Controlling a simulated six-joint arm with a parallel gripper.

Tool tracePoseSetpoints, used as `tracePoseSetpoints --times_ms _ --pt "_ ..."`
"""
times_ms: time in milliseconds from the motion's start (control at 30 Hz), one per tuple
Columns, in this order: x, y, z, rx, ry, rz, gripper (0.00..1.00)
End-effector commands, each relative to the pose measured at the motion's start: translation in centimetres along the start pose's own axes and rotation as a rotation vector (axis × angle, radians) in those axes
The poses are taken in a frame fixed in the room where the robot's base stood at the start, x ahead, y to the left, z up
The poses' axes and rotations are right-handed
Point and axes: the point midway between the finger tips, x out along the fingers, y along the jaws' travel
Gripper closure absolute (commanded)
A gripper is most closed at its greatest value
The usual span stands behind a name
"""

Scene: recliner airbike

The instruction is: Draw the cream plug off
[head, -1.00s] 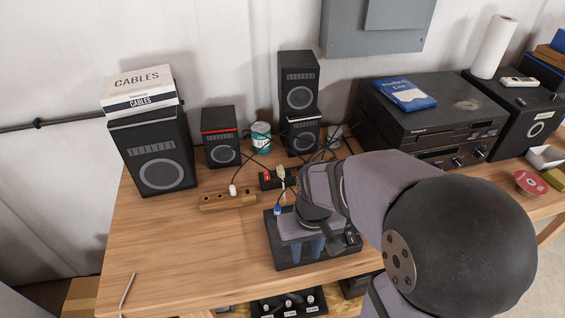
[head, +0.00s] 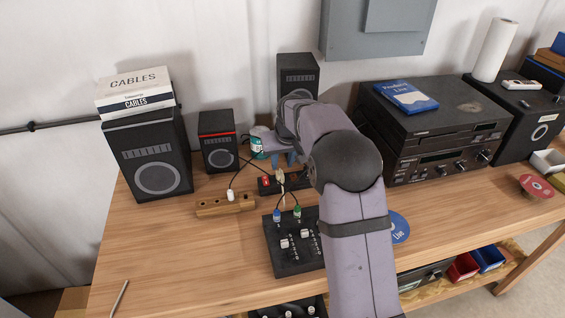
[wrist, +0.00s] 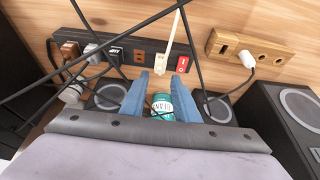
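The cream plug (head: 280,176) stands at the black power strip (head: 268,186) in the head view. In the wrist view the plug (wrist: 161,62) shows beside the red switch, with a pale lead running up from it. My gripper (head: 285,159) is over the back of the table, just behind the plug. In the wrist view its blue fingers (wrist: 163,98) are spread apart and hold nothing. The plug lies beyond their tips, roughly between them. I cannot tell how deep it sits in its socket.
Black cables cross in front of the fingers in the wrist view. Brown, grey and black plugs fill other sockets. A wooden strip (head: 212,207) holds a white plug (head: 231,195). A teal can (head: 257,143), small speakers (head: 219,152) and a mixer (head: 282,262) stand close by.

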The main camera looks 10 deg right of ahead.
Motion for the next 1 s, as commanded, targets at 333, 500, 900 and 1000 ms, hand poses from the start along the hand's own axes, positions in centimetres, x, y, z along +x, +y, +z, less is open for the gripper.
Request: tracePoseSetpoints --times_ms 333,500,900,1000 --pt "1.7 0.0 0.0 0.000 -0.002 0.000 0.72" --pt "3.8 0.0 0.0 0.000 -0.004 0.000 0.72" --pt "7.0 0.0 0.0 0.000 0.000 0.000 0.72" --pt "7.2 0.0 0.0 0.000 0.001 0.000 0.72"
